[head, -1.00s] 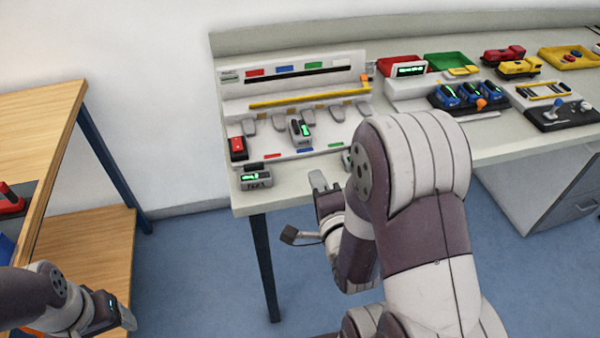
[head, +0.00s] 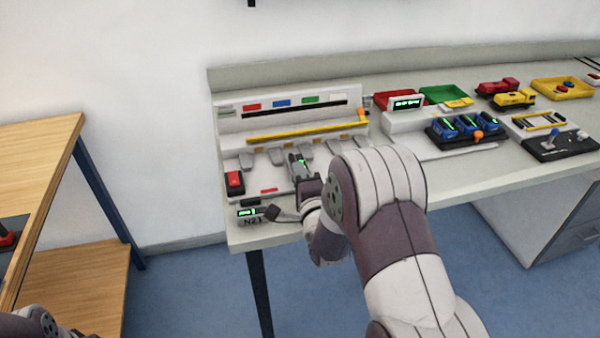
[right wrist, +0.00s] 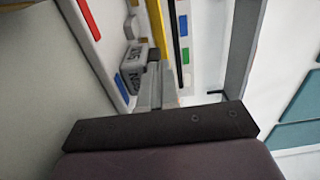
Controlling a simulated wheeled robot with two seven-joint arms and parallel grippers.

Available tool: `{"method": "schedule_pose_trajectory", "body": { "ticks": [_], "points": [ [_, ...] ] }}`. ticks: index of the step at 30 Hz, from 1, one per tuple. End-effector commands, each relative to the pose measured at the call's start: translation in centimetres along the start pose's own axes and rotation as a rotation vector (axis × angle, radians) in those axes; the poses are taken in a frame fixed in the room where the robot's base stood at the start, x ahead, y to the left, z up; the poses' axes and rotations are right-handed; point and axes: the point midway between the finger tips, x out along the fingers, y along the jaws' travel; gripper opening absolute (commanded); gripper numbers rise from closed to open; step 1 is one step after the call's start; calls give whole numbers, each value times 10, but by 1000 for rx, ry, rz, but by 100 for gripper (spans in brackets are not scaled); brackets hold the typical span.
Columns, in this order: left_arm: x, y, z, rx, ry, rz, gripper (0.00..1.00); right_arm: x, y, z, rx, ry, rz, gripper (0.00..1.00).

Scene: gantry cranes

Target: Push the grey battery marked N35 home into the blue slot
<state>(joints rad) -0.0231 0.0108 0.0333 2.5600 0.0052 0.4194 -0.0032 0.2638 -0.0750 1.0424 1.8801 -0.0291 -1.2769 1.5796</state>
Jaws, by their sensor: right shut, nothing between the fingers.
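The grey battery marked N35 (head: 301,160) stands in the rack lane behind the blue mark, with a green display lit on it. In the right wrist view the N35 battery (right wrist: 132,70) shows its lettered face beside the blue mark (right wrist: 121,87). My right gripper (head: 301,176) is shut and empty, at the front of the battery. In the right wrist view its closed fingers (right wrist: 151,88) reach close to the battery's side; I cannot tell whether they touch. The gripper hides the blue mark in the head view.
The white rack (head: 228,125) has a yellow bar (head: 300,133) across it and several grey tabs. Another grey battery (head: 251,213) lies at the desk's front edge. Blue units (head: 467,126) and trays stand to the right.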

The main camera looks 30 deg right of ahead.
Motion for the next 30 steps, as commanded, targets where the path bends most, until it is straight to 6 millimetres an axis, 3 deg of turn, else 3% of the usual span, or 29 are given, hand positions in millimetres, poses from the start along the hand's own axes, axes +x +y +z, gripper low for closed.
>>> {"method": "schedule_pose_trajectory", "body": {
  "ticks": [11, 19, 30],
  "points": [
    [2, 0, 0, 0, 0, 0, 72, 3, 1, 0, 0, 0, 0, 0],
    [14, 0, 2, 0, 0, 0, 72, 35, 2, 0, 0, 0, 0, 0],
    [13, 0, 2, 0, 0, 0, 72, 35, 0, 0, 0, 0, 0, 0]
  ]
}}
